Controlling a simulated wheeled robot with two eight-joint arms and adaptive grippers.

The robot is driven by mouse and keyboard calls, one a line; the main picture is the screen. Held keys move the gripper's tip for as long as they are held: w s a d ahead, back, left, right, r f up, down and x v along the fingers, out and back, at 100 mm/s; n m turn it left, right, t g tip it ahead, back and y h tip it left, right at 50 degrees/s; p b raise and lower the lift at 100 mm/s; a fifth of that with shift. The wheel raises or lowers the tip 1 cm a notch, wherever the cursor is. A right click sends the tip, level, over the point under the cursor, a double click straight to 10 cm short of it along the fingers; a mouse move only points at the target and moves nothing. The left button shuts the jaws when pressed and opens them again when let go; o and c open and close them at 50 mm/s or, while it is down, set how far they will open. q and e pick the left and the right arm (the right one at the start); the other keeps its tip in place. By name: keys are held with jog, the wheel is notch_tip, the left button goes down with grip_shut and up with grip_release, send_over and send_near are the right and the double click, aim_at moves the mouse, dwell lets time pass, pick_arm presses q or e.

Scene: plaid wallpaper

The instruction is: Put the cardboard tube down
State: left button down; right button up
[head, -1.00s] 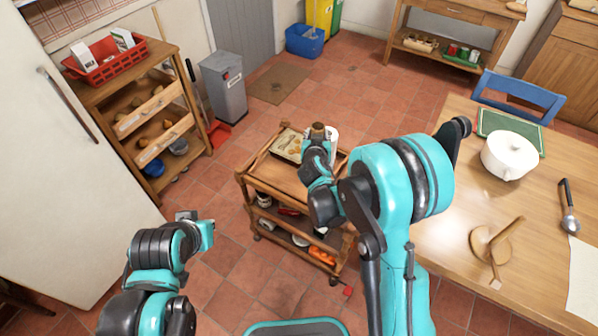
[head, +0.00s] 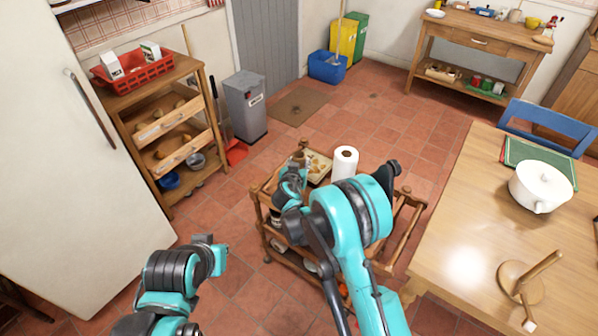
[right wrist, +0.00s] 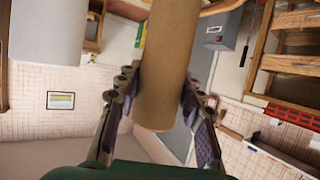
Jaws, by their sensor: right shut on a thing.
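The cardboard tube (right wrist: 166,60) is a plain brown cylinder between the two fingers of my right gripper (right wrist: 156,82) in the right wrist view. The fingers are shut on its sides near one end. In the head view my right gripper (head: 293,172) is over the far left part of a wooden trolley (head: 262,194), and only a small brown bit of the tube (head: 298,157) shows. I cannot tell whether the tube touches the trolley top. My left gripper (head: 213,254) is at the lower left, away from the trolley; its fingers are too unclear to judge.
A white paper towel roll (head: 345,162) and a baking tray (head: 319,168) with food stand on the trolley near my right gripper. My right arm hides much of the trolley top. A dining table (head: 455,235) with a white pot (head: 541,187) is at the right.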

notch_tip(320, 180, down, 3)
jog(key=shift+f+b, duration=0.15)
jog(key=shift+b, duration=0.45)
jog(key=o, duration=1.1)
jog(key=shift+f, duration=0.1)
